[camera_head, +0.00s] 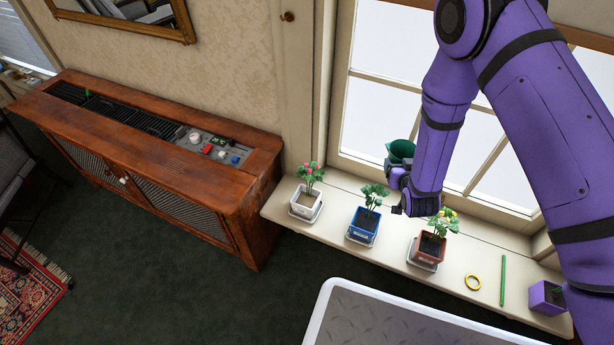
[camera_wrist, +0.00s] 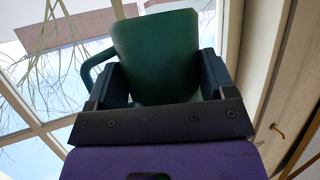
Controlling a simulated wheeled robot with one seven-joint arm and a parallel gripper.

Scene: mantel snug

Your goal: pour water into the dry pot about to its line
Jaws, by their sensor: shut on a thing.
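My gripper (camera_head: 402,172) is shut on a dark green jug (camera_head: 401,149), held above the sill by the window. In the wrist view the jug (camera_wrist: 155,55) sits between the two fingers of my gripper (camera_wrist: 160,82), its handle at the left. The water inside is not visible. On the sill, a white pot (camera_head: 305,203) with pink-red flowers has pale tan soil. A blue pot (camera_head: 362,228), a brown-red pot (camera_head: 428,251) with yellow flowers and a purple pot (camera_head: 547,298) show dark soil. The jug is above and right of the blue pot's plant. Fill lines are too small to see.
A wooden cabinet (camera_head: 180,155) with small items stands left. The window (camera_head: 380,80) is close behind the jug.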

